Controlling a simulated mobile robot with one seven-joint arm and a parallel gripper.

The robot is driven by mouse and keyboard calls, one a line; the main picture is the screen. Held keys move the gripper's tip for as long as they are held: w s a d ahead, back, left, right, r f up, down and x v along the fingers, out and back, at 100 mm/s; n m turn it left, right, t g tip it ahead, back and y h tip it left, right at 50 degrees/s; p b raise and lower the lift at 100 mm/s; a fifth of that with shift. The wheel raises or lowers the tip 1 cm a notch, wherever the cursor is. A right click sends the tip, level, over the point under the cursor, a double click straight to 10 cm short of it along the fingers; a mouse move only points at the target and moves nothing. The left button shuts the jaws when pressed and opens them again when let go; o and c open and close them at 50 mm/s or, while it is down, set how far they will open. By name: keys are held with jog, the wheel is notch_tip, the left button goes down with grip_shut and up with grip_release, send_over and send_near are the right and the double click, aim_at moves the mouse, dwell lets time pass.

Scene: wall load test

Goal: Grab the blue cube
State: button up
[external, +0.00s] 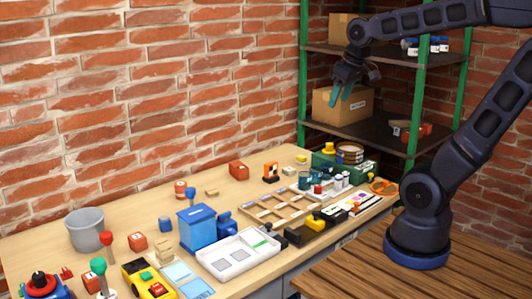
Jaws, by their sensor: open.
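A small blue cube (165,224) sits on the wooden table (130,212), between an orange block and a larger blue box (197,229). Another small blue piece (190,192) is by an orange-and-white object behind that box. My gripper (339,101) hangs high at the upper right, in front of the shelf and far from the small blue cube. Its teal fingers point down, open, with nothing seen between them.
A grey bucket (86,230), orange blocks (137,241), a white tray (238,269) and a wooden divided tray (268,216) crowd the table. A green-post shelf (420,90) with a cardboard box (325,106) stands behind my gripper. A brick wall backs the table.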

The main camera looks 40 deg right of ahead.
jog(key=w+a+n+g, duration=0.1)
jog(key=w+a+n, duration=0.1)
jog(key=w+a, duration=0.35)
jog(key=w+a+n, duration=0.2)
jog(key=w+a, duration=0.1)
jog(key=w, duration=0.6)
jog(key=n+g, duration=0.3)
jog(key=n, duration=0.6)
send_over(164, 218)
notch_tip(164, 218, down, 29)
jog(key=shift+w+f, duration=0.35)
jog(key=shift+f, duration=0.4)
jog(key=f, duration=1)
jog(key=shift+s+f, duration=0.25)
jog(key=shift+c, duration=0.4)
jog(key=c, duration=1)
